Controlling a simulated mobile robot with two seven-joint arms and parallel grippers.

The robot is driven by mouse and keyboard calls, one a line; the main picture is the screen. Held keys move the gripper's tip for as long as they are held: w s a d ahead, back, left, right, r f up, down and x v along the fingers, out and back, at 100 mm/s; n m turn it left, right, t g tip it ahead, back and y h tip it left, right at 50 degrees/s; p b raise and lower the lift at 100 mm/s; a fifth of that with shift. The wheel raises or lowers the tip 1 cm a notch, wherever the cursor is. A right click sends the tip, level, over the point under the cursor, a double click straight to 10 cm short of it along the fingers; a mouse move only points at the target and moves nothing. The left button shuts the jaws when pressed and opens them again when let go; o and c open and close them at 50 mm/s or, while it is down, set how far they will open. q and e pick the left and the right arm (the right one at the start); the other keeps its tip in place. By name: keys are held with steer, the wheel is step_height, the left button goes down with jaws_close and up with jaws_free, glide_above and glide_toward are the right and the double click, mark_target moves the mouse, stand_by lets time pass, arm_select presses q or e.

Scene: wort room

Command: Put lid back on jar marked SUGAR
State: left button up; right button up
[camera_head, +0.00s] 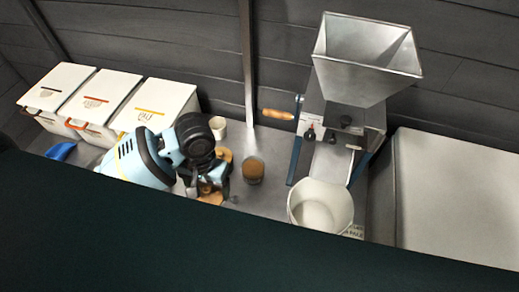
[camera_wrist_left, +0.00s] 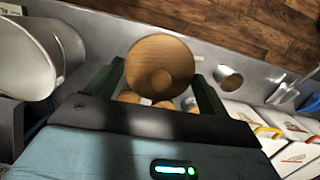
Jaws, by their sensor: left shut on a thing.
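In the left wrist view, my left gripper (camera_wrist_left: 160,88) is shut on a round brown wooden lid (camera_wrist_left: 160,58), whose flat disc fills the space between and beyond the fingers. In the head view my left gripper (camera_head: 208,187) points down over the counter, among the jars. A small jar with a brown top or contents (camera_head: 253,172) stands just right of it, apart from it. More round wooden tops (camera_wrist_left: 130,97) show partly behind the held lid in the wrist view. No SUGAR marking is readable. My right gripper is not in view.
A white cup (camera_head: 217,127) stands behind the gripper. Several white lidded bins (camera_head: 152,103) stand at the left. A grain mill (camera_head: 345,120) with a white bucket (camera_head: 322,203) stands at the right. Clear counter lies behind the small jar.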

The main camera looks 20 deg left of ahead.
arm_select(q)
steer(key=shift+d, duration=0.2)
steer(key=shift+w+d+f+m, duration=0.2)
steer(key=shift+w+f+m, duration=0.15)
steer(key=shift+m, duration=0.25)
steer(key=w+d+f+n+t+b, duration=0.1)
steer(key=w+f+n+b, duration=0.1)
steer(key=w+n, duration=0.4)
steer(key=w+d+f+n+t+b, duration=0.1)
steer(key=w+f+n, duration=0.3)
steer(key=n, duration=1.3)
steer(key=w+d+f+n+b, duration=0.3)
steer(key=w+n, duration=0.7)
steer(key=n, duration=0.1)
steer(key=shift+f+n+t+b, duration=0.25)
steer(key=shift+n+t+b, duration=0.05)
steer(key=shift+t+b, duration=0.1)
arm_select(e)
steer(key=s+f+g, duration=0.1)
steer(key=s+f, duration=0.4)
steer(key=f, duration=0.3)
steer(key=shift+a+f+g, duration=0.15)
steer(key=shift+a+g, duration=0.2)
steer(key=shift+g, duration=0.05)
arm_select(q)
steer(key=shift+s+f, duration=0.1)
steer(key=shift+f, duration=0.1)
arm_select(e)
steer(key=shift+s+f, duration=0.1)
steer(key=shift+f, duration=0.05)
